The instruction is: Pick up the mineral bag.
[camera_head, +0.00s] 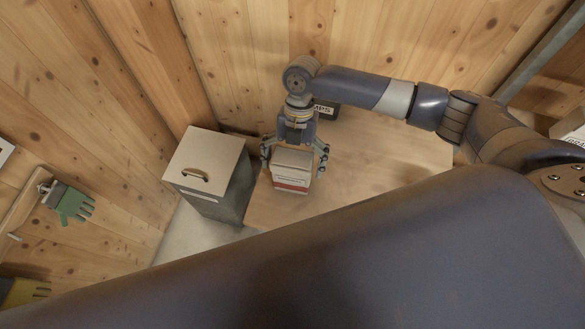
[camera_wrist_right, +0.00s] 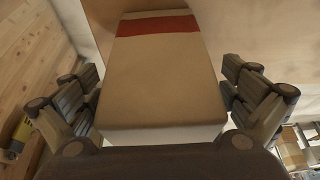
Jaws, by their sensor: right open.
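The mineral bag (camera_head: 291,171) is a pale, box-shaped bag with a red band, upright on the wooden table near its left end. My right gripper (camera_head: 295,160) is over the bag, with its open fingers on either side of it. In the right wrist view the bag (camera_wrist_right: 160,75) fills the space between the fingers, its red band at the far end. A narrow gap seems to show beside the right fingers; whether the left fingers touch it I cannot tell. My left gripper is not in view.
A grey bin with a pale handled lid (camera_head: 205,160) stands close to the left of the bag. A dark labelled box (camera_head: 326,110) is behind, by the wall. The table (camera_head: 385,155) is clear to the right. Green gloves (camera_head: 70,203) hang at left.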

